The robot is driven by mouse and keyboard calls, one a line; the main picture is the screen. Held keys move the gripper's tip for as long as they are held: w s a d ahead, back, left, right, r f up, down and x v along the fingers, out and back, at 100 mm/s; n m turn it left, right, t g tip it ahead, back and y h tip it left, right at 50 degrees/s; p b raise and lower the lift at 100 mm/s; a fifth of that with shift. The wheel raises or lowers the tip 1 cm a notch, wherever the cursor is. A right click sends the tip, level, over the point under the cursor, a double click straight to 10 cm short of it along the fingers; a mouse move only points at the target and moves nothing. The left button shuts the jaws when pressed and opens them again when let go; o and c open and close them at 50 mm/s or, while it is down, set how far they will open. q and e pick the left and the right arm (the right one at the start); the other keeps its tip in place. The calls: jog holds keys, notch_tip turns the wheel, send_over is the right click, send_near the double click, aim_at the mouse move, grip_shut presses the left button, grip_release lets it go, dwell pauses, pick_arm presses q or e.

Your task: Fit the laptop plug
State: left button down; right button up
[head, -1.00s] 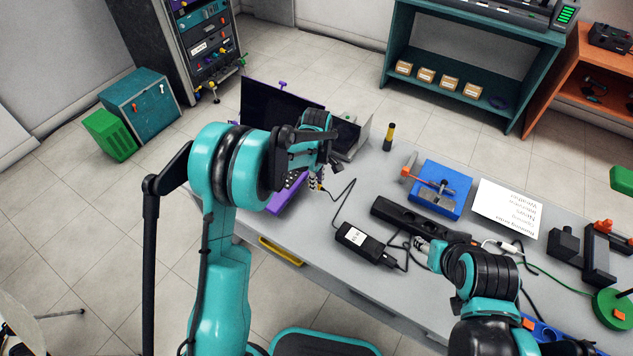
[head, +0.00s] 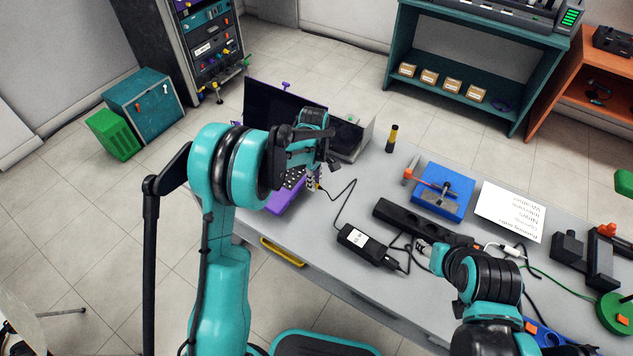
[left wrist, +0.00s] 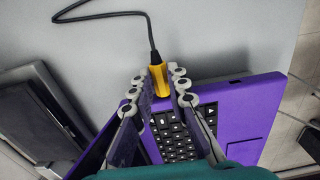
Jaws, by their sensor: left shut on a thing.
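The purple laptop (head: 287,196) stands open on the grey desk, its dark screen (head: 268,108) raised and its keyboard partly hidden by my left arm. In the left wrist view the laptop (left wrist: 236,112) lies under my fingers, with a small dark port on its far edge. My left gripper (left wrist: 164,82) is shut on the yellow laptop plug (left wrist: 158,80), over the laptop's edge. I cannot tell whether the plug touches the laptop. Its black cable (head: 340,205) runs to the black power brick (head: 362,244). My right gripper (head: 424,250) is by the power strip; its fingers are too small to read.
The black power strip (head: 402,216) lies right of the brick. A blue box (head: 443,190) with tools, a white sheet (head: 510,211) and a yellow-black cylinder (head: 392,138) are on the desk. Loose cables lie around the strip. Bare desk shows left of the brick.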

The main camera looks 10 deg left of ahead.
pick_arm(q)
jog(key=shift+a, duration=0.15)
jog(key=c, duration=1.4)
grip_release()
notch_tip(320, 180, up, 12)
